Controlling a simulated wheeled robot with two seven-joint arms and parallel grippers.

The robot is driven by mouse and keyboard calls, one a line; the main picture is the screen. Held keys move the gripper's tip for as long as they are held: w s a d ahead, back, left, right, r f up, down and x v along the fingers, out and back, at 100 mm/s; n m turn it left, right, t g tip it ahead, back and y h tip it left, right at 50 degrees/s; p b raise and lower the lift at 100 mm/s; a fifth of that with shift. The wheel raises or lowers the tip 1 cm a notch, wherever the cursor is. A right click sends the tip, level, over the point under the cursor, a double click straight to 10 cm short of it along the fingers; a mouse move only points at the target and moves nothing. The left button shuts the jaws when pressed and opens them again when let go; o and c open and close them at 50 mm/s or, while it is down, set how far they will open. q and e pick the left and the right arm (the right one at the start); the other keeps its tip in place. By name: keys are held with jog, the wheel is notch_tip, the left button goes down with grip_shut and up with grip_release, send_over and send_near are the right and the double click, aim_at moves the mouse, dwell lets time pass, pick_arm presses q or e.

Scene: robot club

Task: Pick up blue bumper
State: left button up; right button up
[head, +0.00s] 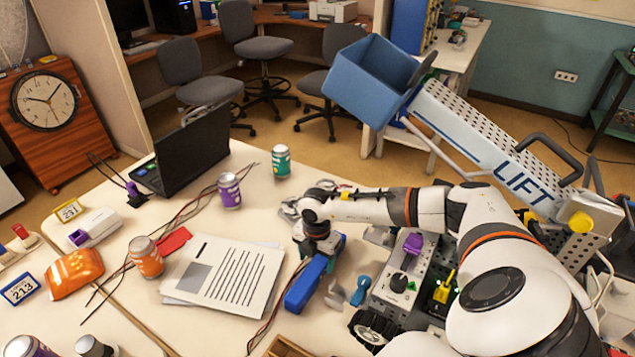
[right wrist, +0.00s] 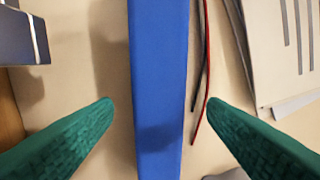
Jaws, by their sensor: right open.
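The blue bumper (head: 304,287) is a long blue bar on the pale table, right of the printed papers. My right gripper (head: 320,250) is over its far end, partly hidden by its own wrist in the head view. In the right wrist view the bumper (right wrist: 159,60) runs lengthwise between the two green fingers of my right gripper (right wrist: 160,103). The fingers are open, with a gap on each side of the bar. Whether the fingertips reach down beside it is hard to tell. My left gripper is not in view.
Papers (head: 228,277) lie left of the bumper, with thin red and black wires (right wrist: 203,75) between. A laptop (head: 185,155) and several cans stand farther left.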

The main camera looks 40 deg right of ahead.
aim_at(317, 264)
jog(key=f, duration=0.4)
jog(key=shift+d, duration=0.2)
jog(key=c, duration=1.2)
notch_tip(317, 264, up, 10)
jog(key=shift+b, duration=0.4)
